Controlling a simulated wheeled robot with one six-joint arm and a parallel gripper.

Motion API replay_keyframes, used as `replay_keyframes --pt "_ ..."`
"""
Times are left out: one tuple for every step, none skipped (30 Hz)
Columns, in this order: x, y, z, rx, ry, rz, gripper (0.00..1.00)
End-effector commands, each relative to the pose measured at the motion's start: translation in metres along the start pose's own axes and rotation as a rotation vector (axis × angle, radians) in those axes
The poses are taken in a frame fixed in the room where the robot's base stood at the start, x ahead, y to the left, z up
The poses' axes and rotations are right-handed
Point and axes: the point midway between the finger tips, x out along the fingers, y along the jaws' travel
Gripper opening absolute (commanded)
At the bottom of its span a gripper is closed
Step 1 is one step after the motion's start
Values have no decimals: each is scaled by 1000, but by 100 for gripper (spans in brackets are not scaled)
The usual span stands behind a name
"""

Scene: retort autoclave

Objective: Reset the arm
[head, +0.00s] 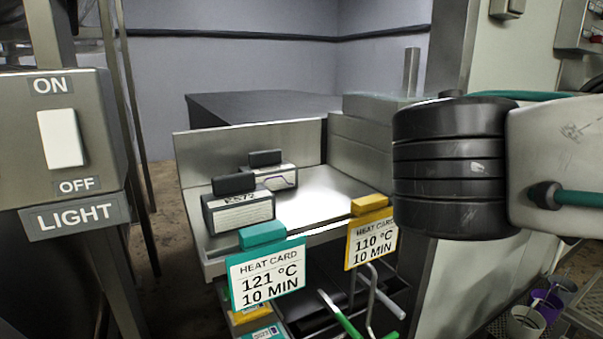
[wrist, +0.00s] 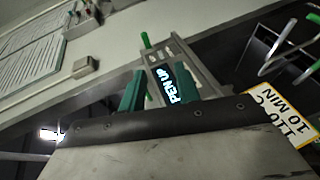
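My gripper (wrist: 162,82) shows in the wrist view, with its two teal fingers standing apart beyond the wide grey plate of my wrist. Between the fingers is a dark piece with the light lettering "PEN UP" (wrist: 180,84). I cannot tell whether it lies behind the fingers or touches them. In the head view my arm reaches in from the right edge, with a black ribbed part at its near end. The gripper's fingers do not show there.
A steel tray (head: 318,188) holds two dark-topped boxes, the nearer one (head: 240,212) labelled. A teal 121 °C heat card (head: 265,275) and a yellow 110 °C heat card (head: 371,240) stand at its front. A light switch box (head: 58,140) is at left. Cups (head: 525,322) sit low right.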

Motion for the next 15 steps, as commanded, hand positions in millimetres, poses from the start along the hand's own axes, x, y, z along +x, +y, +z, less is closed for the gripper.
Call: replay_keyframes --pt "3 -12 6 -13 -20 -54 33" --pt "5 -19 10 -19 -33 -91 33" --pt "7 -30 16 -27 -52 -144 33" --pt "8 -38 21 -32 -67 -184 33" --pt "10 -47 26 -35 -83 -230 33" --pt "11 -60 34 -36 -107 -294 33" --pt "11 -70 40 -35 -126 -346 33" --pt "12 -81 47 -28 -147 -406 33" --pt "10 -96 57 -14 -179 -491 33" --pt "9 -109 65 3 -203 -561 33" --pt "6 -121 72 26 -229 -633 33" --pt "2 -136 81 69 -260 -731 33" --pt "-2 -147 87 109 -284 -802 33" --pt "-7 -156 91 152 -304 -868 33" --pt "-12 -166 95 215 -327 -948 33"
